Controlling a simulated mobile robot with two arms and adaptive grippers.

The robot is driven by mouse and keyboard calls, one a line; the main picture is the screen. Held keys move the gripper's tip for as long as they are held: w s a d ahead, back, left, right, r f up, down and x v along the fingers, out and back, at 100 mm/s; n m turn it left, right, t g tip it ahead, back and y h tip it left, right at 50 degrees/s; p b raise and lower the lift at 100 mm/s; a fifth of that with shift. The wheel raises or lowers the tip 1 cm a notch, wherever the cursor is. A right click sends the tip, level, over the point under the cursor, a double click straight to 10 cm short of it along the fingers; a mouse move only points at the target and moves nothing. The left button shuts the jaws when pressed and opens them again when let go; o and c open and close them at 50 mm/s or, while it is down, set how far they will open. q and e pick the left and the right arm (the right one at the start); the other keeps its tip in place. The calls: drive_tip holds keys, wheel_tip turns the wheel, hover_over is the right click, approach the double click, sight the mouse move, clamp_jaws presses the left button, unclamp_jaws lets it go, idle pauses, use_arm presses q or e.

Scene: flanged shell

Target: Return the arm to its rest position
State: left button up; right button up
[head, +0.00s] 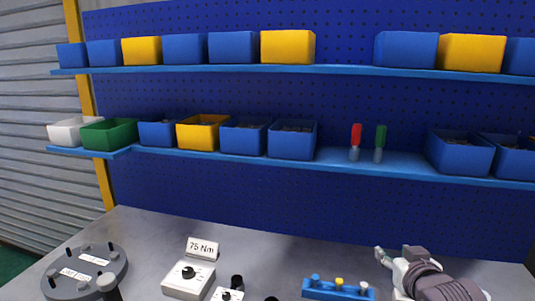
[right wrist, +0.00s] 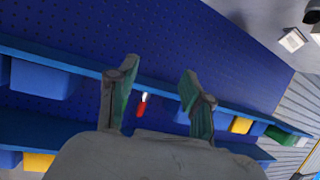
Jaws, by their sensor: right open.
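My right gripper (head: 390,262) is at the lower right of the head view, above the grey workbench (head: 330,255). In the right wrist view its two green-padded fingers (right wrist: 158,72) stand well apart with nothing between them. They face the blue pegboard, and the gap to it is free. The forearm behind the gripper runs off the lower right of the head view. My left gripper is in neither view.
A round grey flange (head: 112,262) with upright studs lies at the bench's left. A box with a dial (head: 188,280) stands below a "75 Nm" sign (head: 202,248). A blue holder (head: 338,292) is left of my right gripper. Shelves (head: 400,162) carry bins and two screwdrivers (head: 356,140).

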drive_tip(key=s+a+f+g, duration=0.1)
drive_tip(key=s+f, duration=0.2)
drive_tip(key=f, duration=0.2)
drive_tip(key=s+a+f+g, duration=0.1)
drive_tip(key=s+f+g, duration=0.1)
drive_tip(key=f, duration=0.3)
drive_tip(key=s+a+f+n+g, duration=0.1)
drive_tip(key=s+f, duration=0.4)
drive_tip(key=shift+f+g+y, duration=0.3)
drive_tip(key=shift+f+y, duration=0.1)
drive_tip(key=s+a+f+g, duration=0.1)
drive_tip(key=s+f+g, duration=0.1)
drive_tip(key=s+f, duration=0.35)
drive_tip(key=s+a+f+n+g, duration=0.1)
drive_tip(key=s+f+g, duration=0.1)
drive_tip(key=s, duration=0.6)
drive_tip(key=s+a+f+g, duration=0.1)
drive_tip(key=s+f+g, duration=0.1)
drive_tip(key=s+f, duration=0.35)
wheel_tip(320, 180, down, 22)
drive_tip(key=s+f, duration=0.1)
drive_tip(key=s+d+f+g, duration=0.2)
drive_tip(key=s+f, duration=1.5)
drive_tip(key=shift+s+d+f, duration=0.25)
drive_tip(key=shift+s+d, duration=0.1)
